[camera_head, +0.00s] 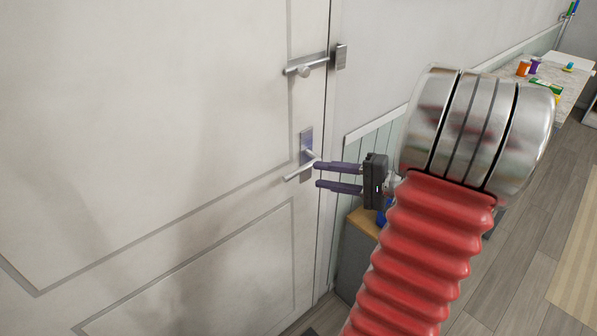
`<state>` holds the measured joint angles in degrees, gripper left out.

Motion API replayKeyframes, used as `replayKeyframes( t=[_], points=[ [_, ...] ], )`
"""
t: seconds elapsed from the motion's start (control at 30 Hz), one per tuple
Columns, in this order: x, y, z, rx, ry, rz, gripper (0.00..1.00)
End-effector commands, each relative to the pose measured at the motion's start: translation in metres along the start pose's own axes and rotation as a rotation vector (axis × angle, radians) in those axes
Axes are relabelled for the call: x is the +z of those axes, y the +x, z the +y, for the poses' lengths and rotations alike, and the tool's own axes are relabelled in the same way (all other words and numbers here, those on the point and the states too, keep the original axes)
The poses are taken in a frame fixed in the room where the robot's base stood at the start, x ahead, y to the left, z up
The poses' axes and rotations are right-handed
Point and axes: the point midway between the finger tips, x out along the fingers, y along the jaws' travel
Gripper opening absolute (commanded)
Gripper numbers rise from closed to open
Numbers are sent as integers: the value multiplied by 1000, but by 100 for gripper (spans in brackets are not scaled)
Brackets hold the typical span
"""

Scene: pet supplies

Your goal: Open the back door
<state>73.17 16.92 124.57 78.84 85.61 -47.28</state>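The white back door (130,130) fills the left of the view and looks shut. Its silver lever handle (300,175) sits on a small plate near the door's right edge. Above it is a silver latch or bolt (309,67) reaching toward the frame. My gripper (318,174) has two dark purple fingers, spread apart, pointing left at the lever. The upper fingertip is close to the lever's pivot end; I cannot tell whether it touches. No object shows between the fingers.
A counter (575,75) with small bottles and boxes stands at the far right. A wooden-topped cabinet (362,222) stands just right of the door frame, partly behind my arm. Grey plank floor (535,215) and a beige striped rug (580,260) lie at the right.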

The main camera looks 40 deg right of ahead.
Motion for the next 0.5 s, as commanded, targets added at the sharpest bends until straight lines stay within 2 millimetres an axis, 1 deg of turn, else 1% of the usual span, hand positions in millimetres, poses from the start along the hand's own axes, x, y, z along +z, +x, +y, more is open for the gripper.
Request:
replayKeyframes(
  t=[0.1, 0.5],
  points=[
    [1, 17, 0, 0, 0, -4, 33],
    [1, 68, 0, 0, 2, -3, 33]
  ],
)
